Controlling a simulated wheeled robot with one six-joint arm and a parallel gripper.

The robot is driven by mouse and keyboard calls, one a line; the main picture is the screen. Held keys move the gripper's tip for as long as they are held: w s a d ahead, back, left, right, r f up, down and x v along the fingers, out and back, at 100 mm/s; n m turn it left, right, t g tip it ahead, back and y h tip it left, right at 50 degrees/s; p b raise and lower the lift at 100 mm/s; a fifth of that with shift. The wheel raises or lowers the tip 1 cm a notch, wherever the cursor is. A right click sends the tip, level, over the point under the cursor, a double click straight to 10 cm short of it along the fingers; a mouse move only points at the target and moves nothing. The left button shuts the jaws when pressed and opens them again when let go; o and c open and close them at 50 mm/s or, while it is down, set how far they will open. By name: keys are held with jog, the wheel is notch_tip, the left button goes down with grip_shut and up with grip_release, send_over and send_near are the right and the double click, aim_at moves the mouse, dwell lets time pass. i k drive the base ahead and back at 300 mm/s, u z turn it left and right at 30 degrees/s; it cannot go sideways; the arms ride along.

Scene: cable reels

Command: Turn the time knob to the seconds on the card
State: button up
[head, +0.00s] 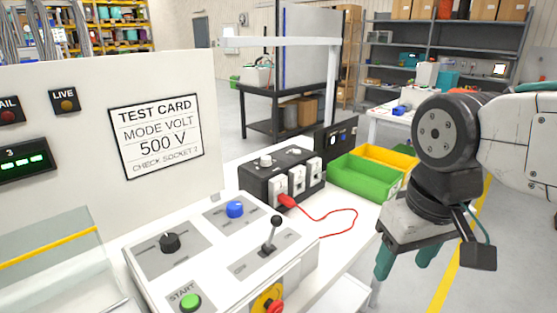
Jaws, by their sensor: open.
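The test card (156,136) on the upright white panel reads MODE VOLT, 500 V and a CHECK SOCKET line; I see no seconds on it. A black knob (170,242) and a blue knob (235,208) sit on grey plates on the sloped white console. Their small markings are too small to read, so I cannot tell which one is the time knob or where it points. My gripper (405,262) hangs to the right of the console, open and empty with its teal fingers pointing down. It is apart from both knobs.
A lever (271,235), a green START button (190,302) and a red stop button (275,307) are on the console. Behind it stand a black socket box (262,186) with a red lead (325,217), and green (362,178) and yellow (388,155) bins.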

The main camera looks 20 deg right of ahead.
aim_at(266, 161)
jog(key=u, duration=0.2)
jog(key=k, duration=0.6)
jog(key=u, duration=0.6)
jog(key=k, duration=0.6)
jog(key=z, duration=0.6)
jog(key=i, duration=0.5)
jog(key=z, duration=0.6)
jog(key=i, duration=0.9)
jog(key=u, duration=0.25)
